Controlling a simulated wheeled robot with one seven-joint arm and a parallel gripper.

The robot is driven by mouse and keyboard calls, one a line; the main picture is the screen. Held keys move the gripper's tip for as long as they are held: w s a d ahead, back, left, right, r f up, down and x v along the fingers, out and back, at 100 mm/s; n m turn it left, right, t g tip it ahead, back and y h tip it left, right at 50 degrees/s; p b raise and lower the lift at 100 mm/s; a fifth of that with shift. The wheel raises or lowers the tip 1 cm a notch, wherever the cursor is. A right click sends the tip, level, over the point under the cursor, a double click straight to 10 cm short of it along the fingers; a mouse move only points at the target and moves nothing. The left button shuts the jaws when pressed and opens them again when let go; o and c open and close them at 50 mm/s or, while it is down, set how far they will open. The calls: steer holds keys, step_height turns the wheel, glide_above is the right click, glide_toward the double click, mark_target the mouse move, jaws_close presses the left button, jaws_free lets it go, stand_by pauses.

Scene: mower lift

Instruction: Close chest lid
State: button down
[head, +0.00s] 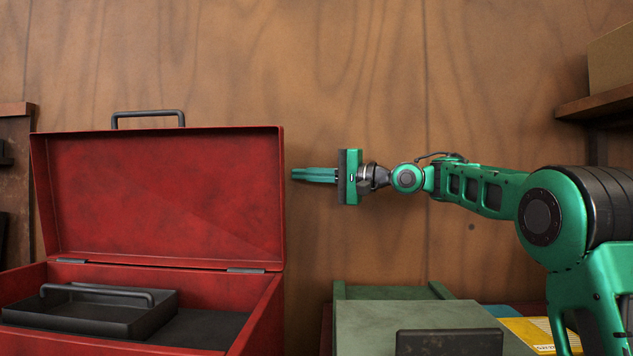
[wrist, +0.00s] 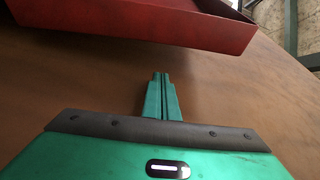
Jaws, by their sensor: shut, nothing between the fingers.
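The red chest (head: 262,315) stands open at the left of the head view. Its lid (head: 165,195) is raised upright on the back hinges, with a dark handle (head: 148,115) on its top edge. My gripper (head: 293,174) is shut and empty, pointing left just beside the lid's right edge, at mid-height of the lid. In the head view a small gap shows between the fingertips and the lid. In the wrist view the shut fingers (wrist: 161,76) point toward the red lid (wrist: 160,27), which is ahead of them with wooden wall showing between.
A black tray with a handle (head: 95,312) sits inside the chest. A green box (head: 415,318) stands right of the chest, below my arm. A yellow item (head: 535,332) lies further right. A wooden shelf (head: 597,103) is at the upper right. The wooden wall is behind.

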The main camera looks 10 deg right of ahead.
steer(key=shift+s+a+f, duration=0.15)
steer(key=shift+s+a, duration=0.45)
steer(key=shift+s, duration=0.2)
steer(key=shift+s+a+f, duration=0.1)
steer(key=shift+s+a, duration=0.5)
steer(key=shift+s, duration=0.15)
